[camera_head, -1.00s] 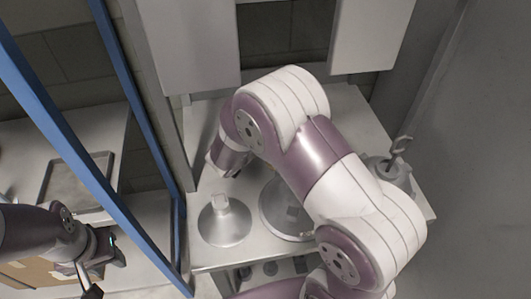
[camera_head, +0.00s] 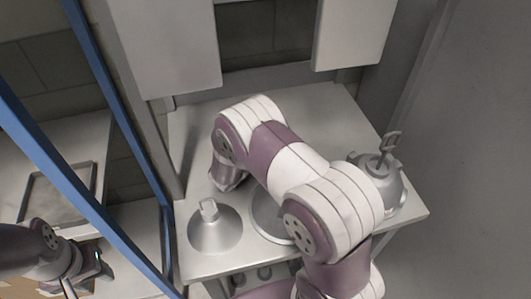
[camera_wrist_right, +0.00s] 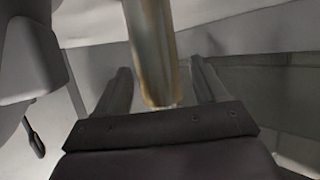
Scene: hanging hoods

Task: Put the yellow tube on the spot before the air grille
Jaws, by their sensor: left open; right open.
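The yellow tube (camera_wrist_right: 157,50) stands out in the right wrist view, worn yellow-brown with a pale lower end. It runs between the two fingers of my right gripper (camera_wrist_right: 165,78), which is open, with a visible gap on both sides. In the head view my right arm reaches over the table to its back left, and its gripper and the tube are hidden. My left gripper (camera_head: 90,276) is open at the lower left, beyond the blue frame and far from the tube. I cannot make out the air grille or the spot before it.
Several metal domes stand on the table (camera_head: 330,120), including a left one (camera_head: 213,235) and a right one with an upright handle (camera_head: 385,185). Two grey hoods (camera_head: 165,48) (camera_head: 355,32) hang above the back. A blue frame (camera_head: 75,170) and a tray (camera_head: 60,192) are left.

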